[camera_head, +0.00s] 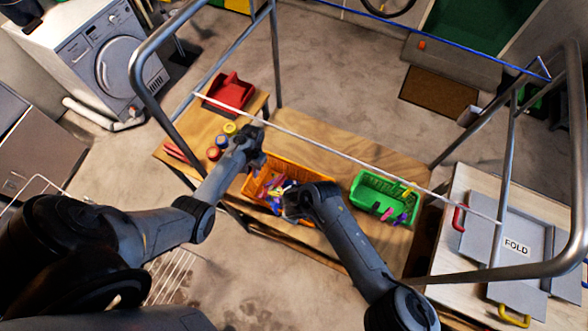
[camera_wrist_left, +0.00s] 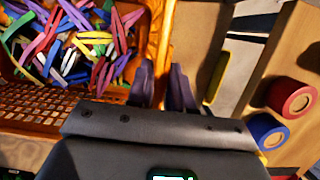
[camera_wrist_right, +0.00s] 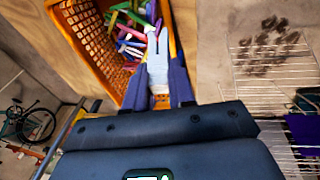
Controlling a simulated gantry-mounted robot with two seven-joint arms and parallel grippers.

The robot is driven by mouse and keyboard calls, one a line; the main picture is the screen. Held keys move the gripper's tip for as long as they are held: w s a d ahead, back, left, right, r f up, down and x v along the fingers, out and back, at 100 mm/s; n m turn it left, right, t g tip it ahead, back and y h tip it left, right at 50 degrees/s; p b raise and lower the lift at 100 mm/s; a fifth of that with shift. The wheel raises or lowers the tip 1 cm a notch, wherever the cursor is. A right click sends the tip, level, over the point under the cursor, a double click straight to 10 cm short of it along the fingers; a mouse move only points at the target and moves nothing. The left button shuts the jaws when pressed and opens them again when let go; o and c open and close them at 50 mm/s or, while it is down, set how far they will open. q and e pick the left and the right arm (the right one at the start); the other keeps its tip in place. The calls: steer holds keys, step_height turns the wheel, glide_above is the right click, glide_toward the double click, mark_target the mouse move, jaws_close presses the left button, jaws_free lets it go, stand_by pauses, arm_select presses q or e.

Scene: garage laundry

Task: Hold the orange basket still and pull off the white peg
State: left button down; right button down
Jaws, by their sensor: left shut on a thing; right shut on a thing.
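The orange basket (camera_head: 292,166) stands on the wooden bench and holds a heap of coloured pegs. My left gripper (camera_head: 257,163) is at the basket's left end. In the left wrist view its fingers (camera_wrist_left: 161,88) are shut on the orange basket rim (camera_wrist_left: 166,38). My right gripper (camera_head: 284,203) is at the basket's front side. In the right wrist view its fingers (camera_wrist_right: 157,88) are shut on the white peg (camera_wrist_right: 157,62), which is at the edge of the basket (camera_wrist_right: 88,38). Whether the peg still grips the rim cannot be told.
A green basket (camera_head: 366,196) with a few pegs stands to the right on the bench (camera_head: 350,158). Several round tubs (camera_head: 214,153) and a red bin (camera_head: 230,91) are at the left. A white line (camera_head: 330,150) and metal frame bars cross above the bench.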

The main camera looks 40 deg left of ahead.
steer(key=shift+v, duration=0.9)
steer(key=shift+w+a, duration=0.15)
arm_select(q)
steer(key=c, duration=0.9)
jaws_free()
steer(key=shift+c, duration=0.2)
steer(key=shift+r, duration=0.1)
